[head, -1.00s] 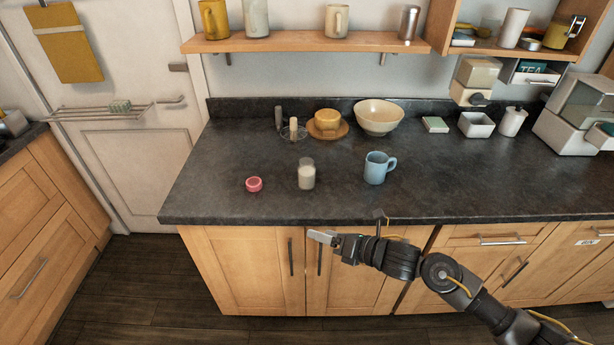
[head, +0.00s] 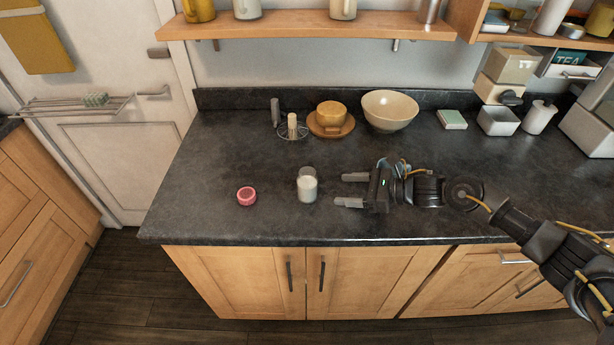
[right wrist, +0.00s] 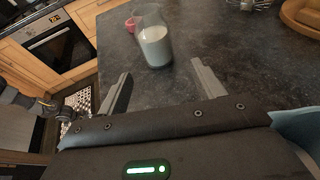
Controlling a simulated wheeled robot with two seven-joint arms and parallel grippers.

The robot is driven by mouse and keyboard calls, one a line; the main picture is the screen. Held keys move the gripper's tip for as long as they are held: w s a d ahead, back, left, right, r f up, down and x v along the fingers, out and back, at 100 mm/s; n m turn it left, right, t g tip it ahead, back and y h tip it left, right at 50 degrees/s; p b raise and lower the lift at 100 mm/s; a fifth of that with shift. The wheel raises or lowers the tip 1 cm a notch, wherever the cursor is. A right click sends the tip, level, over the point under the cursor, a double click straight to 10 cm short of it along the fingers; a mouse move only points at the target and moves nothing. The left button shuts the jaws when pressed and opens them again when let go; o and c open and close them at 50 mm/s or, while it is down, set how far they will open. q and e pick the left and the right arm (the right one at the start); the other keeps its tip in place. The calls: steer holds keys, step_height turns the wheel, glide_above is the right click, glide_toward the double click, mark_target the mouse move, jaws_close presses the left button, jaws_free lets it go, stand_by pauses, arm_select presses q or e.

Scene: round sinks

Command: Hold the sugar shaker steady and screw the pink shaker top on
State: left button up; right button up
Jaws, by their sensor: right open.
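The sugar shaker (head: 307,186), a clear glass with white contents, stands upright and open-topped on the dark counter; it also shows in the right wrist view (right wrist: 154,42). The pink shaker top (head: 246,196) lies on the counter left of the shaker, apart from it, and shows behind it in the right wrist view (right wrist: 131,23). My right gripper (head: 352,190) is open and empty, just right of the shaker, its fingers pointing left towards it without touching. A dark arm, apparently my left, shows at the left of the right wrist view; its jaws are too small to read.
A blue mug (right wrist: 297,124) is close beside my right gripper, mostly hidden by it. Behind are a wire stand (head: 292,130), a yellow dish on a wooden plate (head: 331,128) and a cream bowl (head: 390,111). The counter around the pink top is clear.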

mark_target(312, 189)
steer(key=shift+s+r, duration=0.15)
steer(key=shift+a, duration=1.2)
steer(key=x, duration=0.4)
steer(key=shift+d+f, duration=0.1)
steer(key=shift+f, duration=0.15)
steer(key=b+x, duration=0.2)
steer(key=shift+f+b, duration=0.25)
steer(key=shift+b, duration=0.15)
steer(key=shift+b+x, duration=0.75)
steer(key=shift+x, duration=0.25)
arm_select(q)
steer(key=f, duration=0.1)
steer(key=s+f, duration=0.1)
steer(key=f, duration=0.1)
steer(key=s+f, duration=0.1)
steer(key=shift+f, duration=0.25)
arm_select(e)
steer(key=shift+r, duration=0.25)
arm_select(q)
steer(key=shift+s, duration=0.15)
arm_select(e)
steer(key=shift+c, duration=0.5)
steer(key=c, duration=0.4)
